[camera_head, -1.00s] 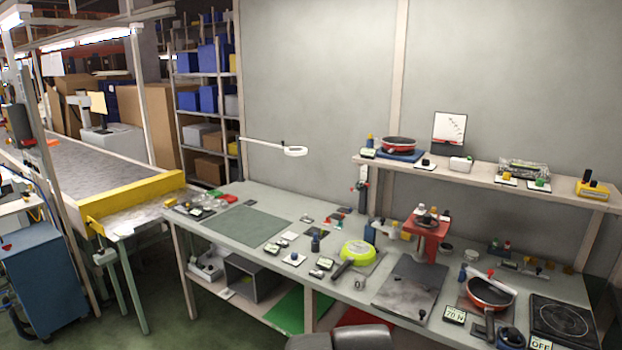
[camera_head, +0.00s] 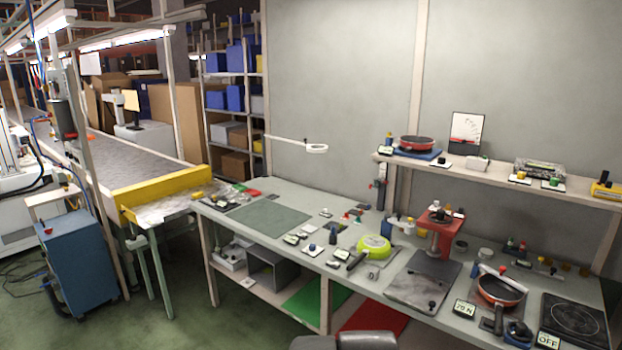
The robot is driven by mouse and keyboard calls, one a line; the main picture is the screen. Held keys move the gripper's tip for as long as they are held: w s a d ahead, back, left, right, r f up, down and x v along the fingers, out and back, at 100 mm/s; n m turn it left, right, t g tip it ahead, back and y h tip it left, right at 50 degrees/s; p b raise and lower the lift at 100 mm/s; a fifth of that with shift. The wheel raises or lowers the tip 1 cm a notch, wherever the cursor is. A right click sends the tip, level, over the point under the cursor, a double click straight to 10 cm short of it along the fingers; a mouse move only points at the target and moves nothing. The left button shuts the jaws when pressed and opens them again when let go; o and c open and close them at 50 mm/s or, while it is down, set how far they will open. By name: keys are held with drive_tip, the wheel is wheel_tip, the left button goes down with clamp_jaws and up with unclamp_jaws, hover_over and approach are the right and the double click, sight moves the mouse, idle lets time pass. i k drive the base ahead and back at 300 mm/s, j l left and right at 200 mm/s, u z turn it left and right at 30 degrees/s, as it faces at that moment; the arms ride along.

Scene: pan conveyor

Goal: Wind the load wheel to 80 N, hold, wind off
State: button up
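A small display (camera_head: 464,309) at the front right of the bench appears to read 70 N. Beside it a red-rimmed pan (camera_head: 498,292) sits in a fixture, with a pale bar and a red knob (camera_head: 502,270) over it. A dark blue round part (camera_head: 516,331) stands in front of the pan; I cannot tell whether it is the load wheel. A red press-like stand (camera_head: 440,222) with a dark top is behind a grey plate (camera_head: 405,287). My gripper is not in view; only grey rounded parts of mine show at the bottom edge.
The long bench holds a green mat (camera_head: 265,219), a lime-green pan (camera_head: 373,246) and a hotplate (camera_head: 573,318) with a sign reading OFF. A shelf (camera_head: 480,174) runs above. A conveyor with a yellow end (camera_head: 165,190) and a blue cart (camera_head: 75,268) stand left; green floor lies open between.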

sight(520, 329)
drive_tip(key=k+l+u, duration=0.15)
drive_tip(key=u, duration=0.15)
drive_tip(key=k+l+z, duration=0.1)
drive_tip(key=l, duration=0.25)
drive_tip(key=k, duration=0.25)
drive_tip(key=i+l+z, duration=0.4)
drive_tip(key=i+l, duration=0.4)
drive_tip(key=i, duration=0.05)
